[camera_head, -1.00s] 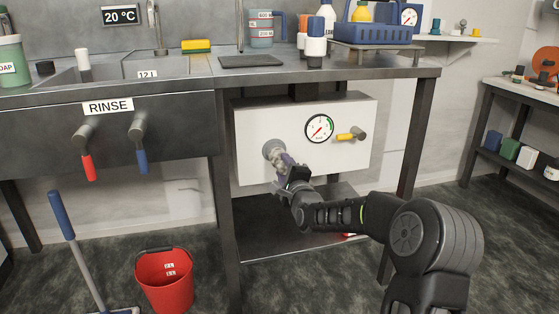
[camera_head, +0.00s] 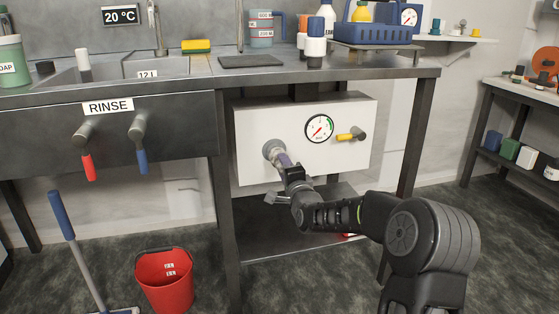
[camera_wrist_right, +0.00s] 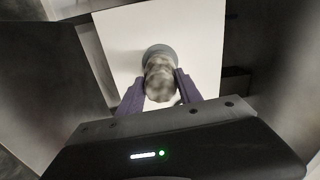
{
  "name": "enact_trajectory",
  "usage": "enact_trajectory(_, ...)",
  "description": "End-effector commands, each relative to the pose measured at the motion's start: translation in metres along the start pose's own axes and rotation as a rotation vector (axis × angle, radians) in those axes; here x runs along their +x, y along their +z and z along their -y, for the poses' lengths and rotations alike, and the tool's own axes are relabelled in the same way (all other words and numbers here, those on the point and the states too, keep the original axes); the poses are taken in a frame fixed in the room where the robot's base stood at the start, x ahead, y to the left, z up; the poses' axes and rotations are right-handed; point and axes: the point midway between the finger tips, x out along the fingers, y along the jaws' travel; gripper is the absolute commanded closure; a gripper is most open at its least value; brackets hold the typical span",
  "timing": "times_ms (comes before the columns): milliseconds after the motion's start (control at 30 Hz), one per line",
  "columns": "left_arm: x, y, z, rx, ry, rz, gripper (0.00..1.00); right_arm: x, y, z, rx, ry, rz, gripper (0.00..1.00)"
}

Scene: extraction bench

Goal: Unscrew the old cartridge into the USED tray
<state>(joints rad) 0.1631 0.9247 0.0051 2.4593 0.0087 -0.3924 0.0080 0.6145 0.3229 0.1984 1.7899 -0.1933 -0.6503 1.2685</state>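The old cartridge (camera_head: 283,159) is a dirty, mottled grey-brown piece. It sits in the round grey socket on the front of the white box under the bench. My right gripper (camera_head: 286,166) reaches it from the front right. In the right wrist view its two purple fingers (camera_wrist_right: 160,88) lie on either side of the cartridge (camera_wrist_right: 159,77), with the tips against its sides. The cartridge's far end is hidden in the socket. My left gripper is not in view. I cannot make out a tray marked USED.
The white box (camera_head: 250,120) carries a gauge (camera_head: 319,128) and a yellow-handled valve (camera_head: 346,137). A low metal shelf (camera_head: 270,240) lies below it. The RINSE sink (camera_head: 30,130) and a red bucket (camera_head: 165,281) are at the left. The bench leg (camera_head: 410,145) stands right of the box.

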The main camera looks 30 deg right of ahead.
Motion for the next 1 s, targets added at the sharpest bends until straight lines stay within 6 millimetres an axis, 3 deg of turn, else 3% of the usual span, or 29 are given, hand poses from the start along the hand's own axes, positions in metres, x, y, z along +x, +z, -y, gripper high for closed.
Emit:
enact_trajectory(33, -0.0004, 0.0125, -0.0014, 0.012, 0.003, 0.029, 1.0, -0.0001, -0.0004, -0.0008, 0.004, 0.001, 0.0, 0.54)
enact_trajectory(233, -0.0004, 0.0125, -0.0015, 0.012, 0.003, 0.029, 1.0, 0.0, -0.0007, -0.0002, 0.006, 0.0, -0.001, 0.38)
enact_trajectory(500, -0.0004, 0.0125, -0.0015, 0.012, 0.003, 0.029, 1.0, 0.0, -0.0011, 0.0002, 0.026, -0.001, -0.002, 0.38)
enact_trajectory(800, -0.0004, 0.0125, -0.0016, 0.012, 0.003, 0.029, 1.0, 0.0, -0.0015, 0.0, 0.331, -0.001, -0.003, 0.38)
enact_trajectory(1000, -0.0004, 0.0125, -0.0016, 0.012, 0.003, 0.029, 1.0, 0.0001, -0.0008, 0.0004, 0.347, -0.001, -0.001, 0.38)
